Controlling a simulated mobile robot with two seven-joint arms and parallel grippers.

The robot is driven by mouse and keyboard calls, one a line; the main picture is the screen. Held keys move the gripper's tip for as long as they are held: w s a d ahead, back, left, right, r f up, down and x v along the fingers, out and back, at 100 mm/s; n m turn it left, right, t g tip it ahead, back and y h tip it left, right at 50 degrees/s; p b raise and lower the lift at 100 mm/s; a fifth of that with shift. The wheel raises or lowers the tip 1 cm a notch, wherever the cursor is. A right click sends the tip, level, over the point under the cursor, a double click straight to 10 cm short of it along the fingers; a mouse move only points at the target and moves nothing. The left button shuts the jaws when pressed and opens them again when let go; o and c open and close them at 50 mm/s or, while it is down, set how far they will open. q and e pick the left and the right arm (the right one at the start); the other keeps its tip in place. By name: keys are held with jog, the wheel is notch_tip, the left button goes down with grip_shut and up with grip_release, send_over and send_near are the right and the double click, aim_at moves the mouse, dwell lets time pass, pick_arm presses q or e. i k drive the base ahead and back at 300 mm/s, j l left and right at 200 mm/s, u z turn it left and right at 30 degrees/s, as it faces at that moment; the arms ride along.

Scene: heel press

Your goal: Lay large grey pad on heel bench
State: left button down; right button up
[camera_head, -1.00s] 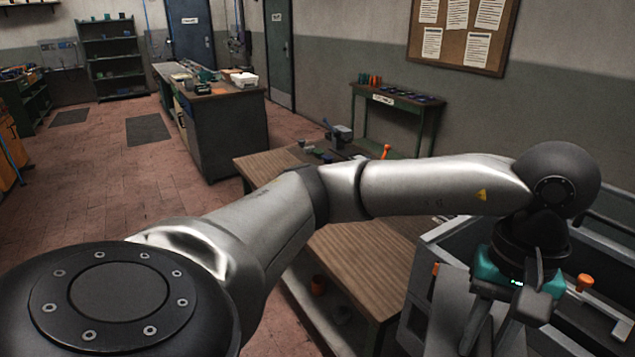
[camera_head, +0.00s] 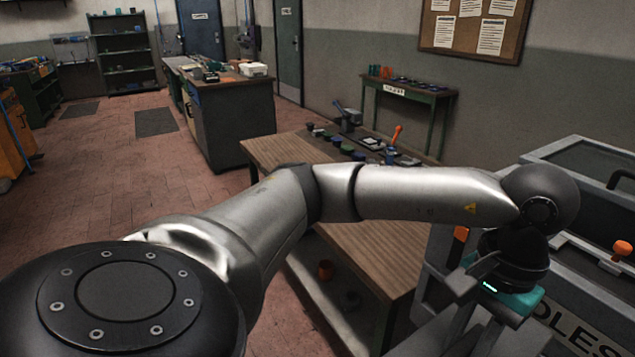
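My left arm crosses the view from the lower left, and its gripper (camera_head: 490,300) hangs at the lower right, beside a grey box-like unit. Its dark fingers are seen at a slant, and I cannot tell how far apart they are or whether they hold anything. I cannot make out a large grey pad for certain. A wooden-topped bench (camera_head: 385,240) stands in the middle, partly hidden behind my arm; no label on it is readable, so I cannot tell if it is the heel bench. My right gripper is not in view.
The grey unit (camera_head: 590,265) has orange knobs and lettering ending "OLES". Small dark pots (camera_head: 350,150), a vise (camera_head: 347,118) and an orange-handled tool (camera_head: 397,134) sit at the bench's far end. A narrow green table (camera_head: 410,90) stands by the wall.

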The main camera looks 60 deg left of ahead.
aim_at(385, 232)
jog(key=j+u, duration=0.15)
jog(key=u, duration=0.3)
jog(key=i+j+u, duration=0.1)
jog(key=u, duration=0.35)
jog(key=i+j+u, duration=0.1)
jog(key=u, duration=0.85)
jog(key=i+u, duration=0.2)
jog(key=u, duration=0.25)
jog(key=i+j+z, duration=0.15)
jog(key=i, duration=0.25)
jog(key=i+j+z, duration=0.1)
jog(key=i+j, duration=0.2)
jog(key=i+z, duration=0.1)
jog(key=z, duration=0.35)
jog(key=i+l+z, duration=0.1)
jog(key=z, duration=0.3)
jog(key=i+z, duration=0.1)
jog(key=z, duration=0.35)
jog(key=i+z, duration=0.1)
jog(key=z, duration=0.35)
jog(key=j+z, duration=0.1)
jog(key=z, duration=0.3)
jog(key=i+j+z, duration=0.1)
jog(key=z, duration=0.35)
